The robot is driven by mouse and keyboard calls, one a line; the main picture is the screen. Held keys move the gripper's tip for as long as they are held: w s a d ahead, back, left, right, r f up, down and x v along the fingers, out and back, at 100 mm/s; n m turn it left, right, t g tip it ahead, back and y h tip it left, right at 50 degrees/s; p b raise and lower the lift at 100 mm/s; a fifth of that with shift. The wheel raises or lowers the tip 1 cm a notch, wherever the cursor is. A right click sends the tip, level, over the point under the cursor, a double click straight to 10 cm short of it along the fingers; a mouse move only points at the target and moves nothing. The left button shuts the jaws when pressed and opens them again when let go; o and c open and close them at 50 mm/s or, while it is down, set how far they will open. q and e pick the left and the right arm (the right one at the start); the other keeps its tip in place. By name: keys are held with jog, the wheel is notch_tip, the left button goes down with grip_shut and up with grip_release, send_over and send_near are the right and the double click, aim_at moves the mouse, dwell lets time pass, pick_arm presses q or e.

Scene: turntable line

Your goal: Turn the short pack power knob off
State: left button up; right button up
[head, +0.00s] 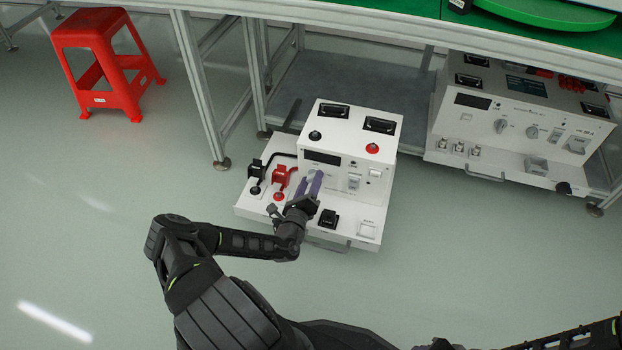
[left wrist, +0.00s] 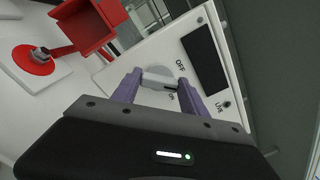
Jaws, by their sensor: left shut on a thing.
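The short pack (head: 349,150) is a white box with dark displays, sitting low in front of the table frame. Its power knob (left wrist: 160,79) is a grey rotary knob on the front panel, with OFF and ON printed beside it in the left wrist view. My left gripper (head: 311,182) has purple fingers and is at the panel. In the left wrist view the left gripper (left wrist: 157,90) has one finger on each side of the knob, shut on it. The knob is hidden behind the fingers in the head view. My right gripper is not clearly visible.
Red and black clamp-like parts (head: 283,178) stand on the pack's left ledge, close to my left gripper. A wider white unit (head: 520,125) stands to the right under the table. A red stool (head: 104,62) is at the far left. The floor in front is clear.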

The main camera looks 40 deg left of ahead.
pick_arm(q)
jog(key=n, duration=0.4)
jog(key=shift+f+n, duration=0.1)
jog(key=shift+n, duration=0.2)
jog(key=shift+f+n, duration=0.1)
jog(key=shift+n, duration=1.9)
jog(key=o, duration=1.4)
jog(key=shift+s+d+p, duration=0.15)
jog(key=shift+s+p, duration=0.2)
jog(key=shift+s, duration=0.15)
jog(key=p+v, duration=0.2)
jog(key=v, duration=0.4)
jog(key=shift+s+d, duration=0.2)
jog(key=shift+s, duration=0.15)
